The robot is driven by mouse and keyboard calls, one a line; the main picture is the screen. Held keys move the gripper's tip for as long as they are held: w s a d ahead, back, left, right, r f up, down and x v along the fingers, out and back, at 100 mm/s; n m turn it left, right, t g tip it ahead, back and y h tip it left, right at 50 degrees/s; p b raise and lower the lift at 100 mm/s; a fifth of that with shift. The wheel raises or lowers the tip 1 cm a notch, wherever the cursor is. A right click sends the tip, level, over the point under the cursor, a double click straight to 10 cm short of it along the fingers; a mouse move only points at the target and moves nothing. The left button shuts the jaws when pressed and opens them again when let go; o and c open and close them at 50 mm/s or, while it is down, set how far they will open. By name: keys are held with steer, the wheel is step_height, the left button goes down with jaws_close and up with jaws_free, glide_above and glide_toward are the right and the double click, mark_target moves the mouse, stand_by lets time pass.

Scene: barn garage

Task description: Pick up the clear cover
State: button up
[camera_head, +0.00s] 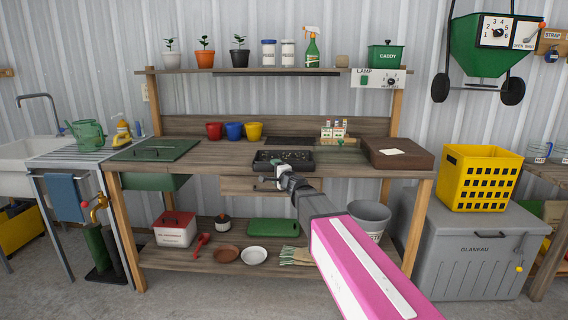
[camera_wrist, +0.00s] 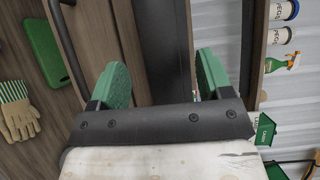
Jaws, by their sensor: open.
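I cannot make out a clear cover for certain in either view. A black tray (camera_head: 284,153) with dark contents sits on the bench near its front edge; any see-through cover on it is too hard to tell. My gripper (camera_head: 279,168) is at the tray's front edge, in front of the bench. In the wrist view my gripper (camera_wrist: 162,78) has its two green fingers wide apart with nothing held. A dark band (camera_wrist: 165,40), seemingly the tray, shows beyond and between them. Whether the fingers touch it cannot be told.
The wooden bench (camera_head: 220,155) has pots to the left, seed packets (camera_head: 334,132) behind right and a brown box (camera_head: 398,153) at right. A drawer (camera_head: 240,186) is below the tray. A shelf (camera_head: 270,71) runs above. Bench top is free left of the tray.

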mark_target(272, 166)
steer(key=x, duration=0.4)
steer(key=shift+w+d, duration=0.15)
steer(key=shift+w, duration=0.15)
jaws_close()
steer(key=shift+r, duration=0.1)
